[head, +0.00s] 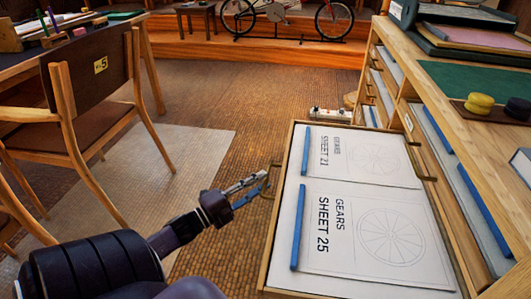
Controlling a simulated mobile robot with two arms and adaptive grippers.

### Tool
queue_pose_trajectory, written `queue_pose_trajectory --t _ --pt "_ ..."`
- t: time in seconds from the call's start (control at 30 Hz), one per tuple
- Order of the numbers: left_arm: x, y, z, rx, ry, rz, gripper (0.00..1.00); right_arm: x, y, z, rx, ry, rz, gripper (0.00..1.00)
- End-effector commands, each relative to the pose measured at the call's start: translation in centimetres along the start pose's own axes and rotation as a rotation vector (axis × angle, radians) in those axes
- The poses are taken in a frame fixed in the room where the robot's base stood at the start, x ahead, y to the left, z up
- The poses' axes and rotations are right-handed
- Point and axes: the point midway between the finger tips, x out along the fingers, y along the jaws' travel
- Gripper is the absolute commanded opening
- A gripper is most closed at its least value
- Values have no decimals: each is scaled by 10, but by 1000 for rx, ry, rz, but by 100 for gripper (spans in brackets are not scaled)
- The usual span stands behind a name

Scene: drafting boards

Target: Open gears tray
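The gears tray (283,240) is a shallow wooden drawer pulled well out of the cabinet on the right. In it lie two pale drawings, GEARS SHEET 21 (370,160) and GEARS SHEET 25 (340,250), each with a blue strip along its left edge. A brass handle (272,186) sits on the tray's left front edge. My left gripper (262,182) has its fingertips at this handle, overlapping it in the picture. Whether the fingers are closed on it is not clear. My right gripper is out of view.
The wooden cabinet (455,135) has other trays with brass handles. Its top holds a green mat (470,85) and yellow and black round objects. A chair (95,90) and desk stand at the left. The floor (225,100) between is clear. A bicycle stands at the back.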

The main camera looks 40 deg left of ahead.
Motion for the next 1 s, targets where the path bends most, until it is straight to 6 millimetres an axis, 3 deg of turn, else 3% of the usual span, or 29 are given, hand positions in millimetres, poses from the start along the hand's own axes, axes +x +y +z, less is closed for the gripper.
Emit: queue_pose_trajectory --t 0.2,0.4,0.6,1.0 --pt "-50 2 0 -1 -3 5 25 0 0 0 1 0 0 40" --pt "-82 1 0 -1 -2 2 25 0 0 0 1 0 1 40" --pt "-94 0 0 -1 0 0 25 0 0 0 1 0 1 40" --pt "-95 0 0 0 0 0 25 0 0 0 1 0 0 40"
